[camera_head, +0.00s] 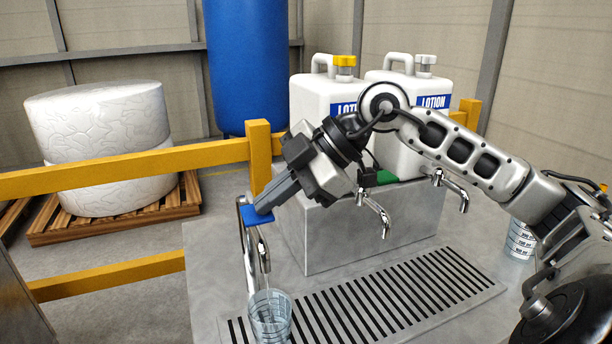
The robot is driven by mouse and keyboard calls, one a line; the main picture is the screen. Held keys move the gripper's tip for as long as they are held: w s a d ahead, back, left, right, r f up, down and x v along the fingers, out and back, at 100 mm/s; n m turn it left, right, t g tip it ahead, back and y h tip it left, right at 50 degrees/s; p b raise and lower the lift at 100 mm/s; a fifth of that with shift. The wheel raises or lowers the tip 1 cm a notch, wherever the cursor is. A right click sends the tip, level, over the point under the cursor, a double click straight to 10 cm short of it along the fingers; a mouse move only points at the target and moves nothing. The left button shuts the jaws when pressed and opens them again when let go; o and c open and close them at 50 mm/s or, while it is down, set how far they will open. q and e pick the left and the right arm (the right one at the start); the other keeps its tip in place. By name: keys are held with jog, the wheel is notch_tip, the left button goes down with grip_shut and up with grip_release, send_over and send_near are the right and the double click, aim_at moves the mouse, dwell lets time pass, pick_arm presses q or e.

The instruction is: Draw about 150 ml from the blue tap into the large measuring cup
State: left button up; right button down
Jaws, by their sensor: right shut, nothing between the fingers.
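The blue tap, a chrome tap with a blue lever (256,217), stands at the left end of the grey counter. My right gripper (261,208) is shut and empty, with its fingertips at the blue lever; whether they touch it I cannot tell. A clear measuring cup (270,318) stands on the drip grate below the blue tap's spout, partly cut off by the bottom edge. Its fill level is unclear. Another clear cup with marks (520,240) stands at the right, partly hidden by my right arm. My left gripper is not in view.
Two more chrome taps (376,213) (452,189) come out of the grey block (345,240). Two white lotion jugs (315,98) stand behind them. A yellow rail (130,170) runs behind the counter. The slotted drip grate (400,292) is bare right of the cup.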

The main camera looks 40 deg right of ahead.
jog(key=shift+s+f+b, duration=0.15)
jog(key=shift+f+b, duration=0.55)
jog(key=shift+f, duration=0.25)
jog(key=shift+a+r+p, duration=0.15)
jog(key=shift+r+p, duration=0.4)
dwell(2.0)
jog(key=shift+r+p, duration=0.8)
